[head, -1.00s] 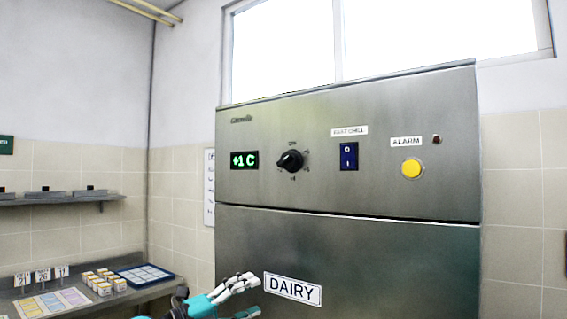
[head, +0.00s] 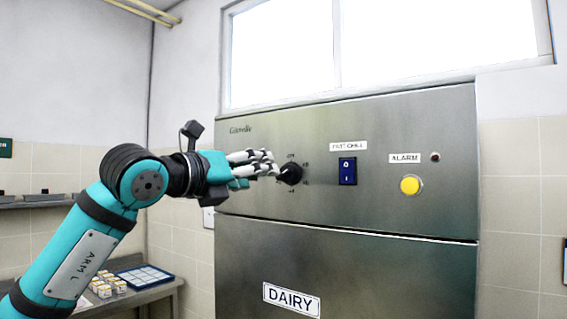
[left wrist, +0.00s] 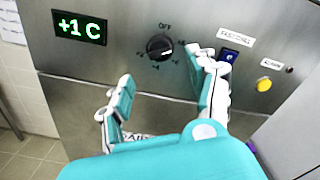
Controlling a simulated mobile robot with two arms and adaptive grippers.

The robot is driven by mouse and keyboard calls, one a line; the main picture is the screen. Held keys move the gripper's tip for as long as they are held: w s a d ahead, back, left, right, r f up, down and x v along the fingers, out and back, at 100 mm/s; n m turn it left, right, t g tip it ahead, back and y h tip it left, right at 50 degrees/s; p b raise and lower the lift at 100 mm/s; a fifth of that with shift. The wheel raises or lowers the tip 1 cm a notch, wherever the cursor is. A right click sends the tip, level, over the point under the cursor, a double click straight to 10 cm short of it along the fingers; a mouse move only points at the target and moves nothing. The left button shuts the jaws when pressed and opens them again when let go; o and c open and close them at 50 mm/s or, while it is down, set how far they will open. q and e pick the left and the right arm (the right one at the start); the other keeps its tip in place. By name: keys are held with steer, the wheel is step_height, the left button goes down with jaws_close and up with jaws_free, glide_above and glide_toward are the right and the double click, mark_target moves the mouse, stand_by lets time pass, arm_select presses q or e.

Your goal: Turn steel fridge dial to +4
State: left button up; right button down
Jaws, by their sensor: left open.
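The steel fridge (head: 400,215) has a black round dial (head: 291,173) on its upper panel. The dial also shows in the left wrist view (left wrist: 159,46), with OFF above it and small marks around it.
Right of the dial are a blue fast chill switch (head: 347,171) and a yellow alarm button (head: 410,185) with a small dark red lamp (head: 435,157). A counter at left holds a blue tray (head: 150,274) and small boxes (head: 107,285).

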mark_target(281, 174)
arm_select(q)
steer(key=p+x, duration=0.5)
steer(key=x, duration=0.5)
steer(key=shift+a, duration=0.1)
steer(key=c, duration=1.1)
